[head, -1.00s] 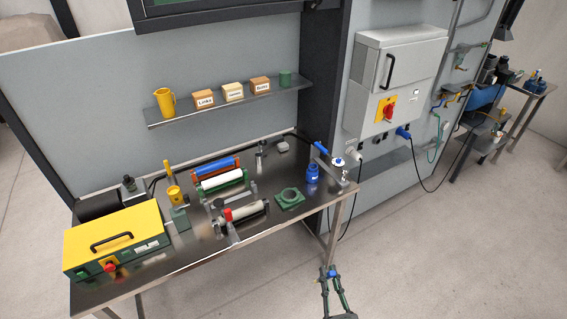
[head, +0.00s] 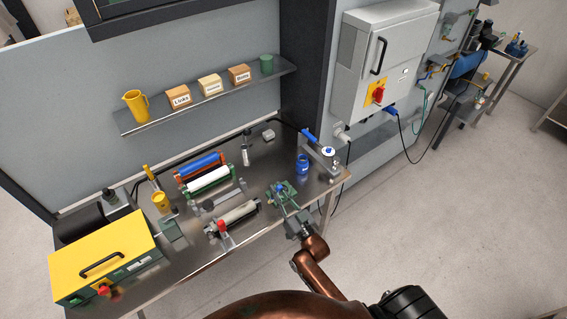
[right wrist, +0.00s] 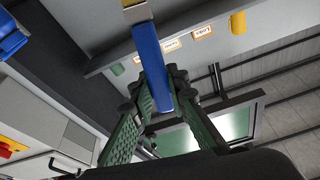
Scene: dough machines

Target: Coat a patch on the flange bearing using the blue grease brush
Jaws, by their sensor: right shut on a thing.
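The green flange bearing (head: 272,195) lies on the steel bench near its front right. My right gripper (head: 281,190) overlaps it in the head view and hides most of it. In the right wrist view, the green fingers (right wrist: 160,92) are shut on the blue grease brush (right wrist: 150,52). Its blue handle runs up between them to a gold-coloured band at the top edge; the bristles are out of frame. Whether the brush touches the bearing cannot be told, and no grease patch can be made out. My left gripper is not in view.
A blue jar (head: 302,165) stands behind the bearing. Rollers, among them a white one (head: 208,179), lie to the left, with a yellow-topped machine (head: 103,256) at the far left. A shelf (head: 200,98) with labelled boxes hangs above the bench.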

